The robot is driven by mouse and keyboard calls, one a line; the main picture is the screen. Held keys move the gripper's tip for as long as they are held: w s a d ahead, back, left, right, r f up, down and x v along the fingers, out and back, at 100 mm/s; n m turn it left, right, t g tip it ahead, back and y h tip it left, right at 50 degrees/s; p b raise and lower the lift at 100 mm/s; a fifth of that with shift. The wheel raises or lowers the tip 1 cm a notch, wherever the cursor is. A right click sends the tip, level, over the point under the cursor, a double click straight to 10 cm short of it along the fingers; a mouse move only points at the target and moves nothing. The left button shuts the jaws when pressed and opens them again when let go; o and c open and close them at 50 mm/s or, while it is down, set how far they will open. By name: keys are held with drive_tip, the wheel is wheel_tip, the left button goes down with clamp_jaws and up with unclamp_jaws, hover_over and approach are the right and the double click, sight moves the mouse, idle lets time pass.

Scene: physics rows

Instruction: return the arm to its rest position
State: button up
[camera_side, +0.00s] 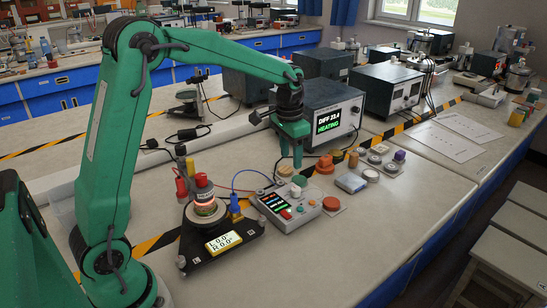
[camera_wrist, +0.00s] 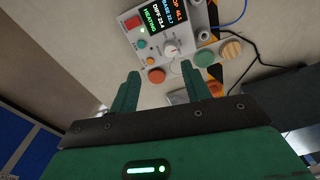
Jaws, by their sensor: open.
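My green arm reaches from the left of the side view across the bench. My gripper (camera_side: 291,158) points down above the bench, behind the grey control box (camera_side: 302,215) and in front of the instrument reading DIFF 23.4 HEATING (camera_side: 333,116). In the wrist view my gripper (camera_wrist: 161,74) has its two fingers apart with nothing between them. The control box (camera_wrist: 148,42), with its lit screen and knob, lies beyond the fingertips.
A black stand with a yellow display (camera_side: 223,240) and stacked round parts (camera_side: 205,204) stands near my arm. Coloured buttons and small parts (camera_side: 375,160) lie right of the gripper. Dark instrument boxes (camera_side: 388,88) line the back. The front bench (camera_side: 330,265) is clear.

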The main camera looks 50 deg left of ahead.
drive_tip(key=s+d+r+t, duration=0.25)
drive_tip(key=s+r, duration=0.55)
drive_tip(key=s, duration=0.4)
drive_tip(key=s+d+f+n+t, duration=0.1)
drive_tip(key=s+d+t, duration=0.1)
drive_tip(key=s, duration=1)
drive_tip(key=shift+s+d+f+n, duration=0.15)
drive_tip(key=shift+s+d+n, duration=0.25)
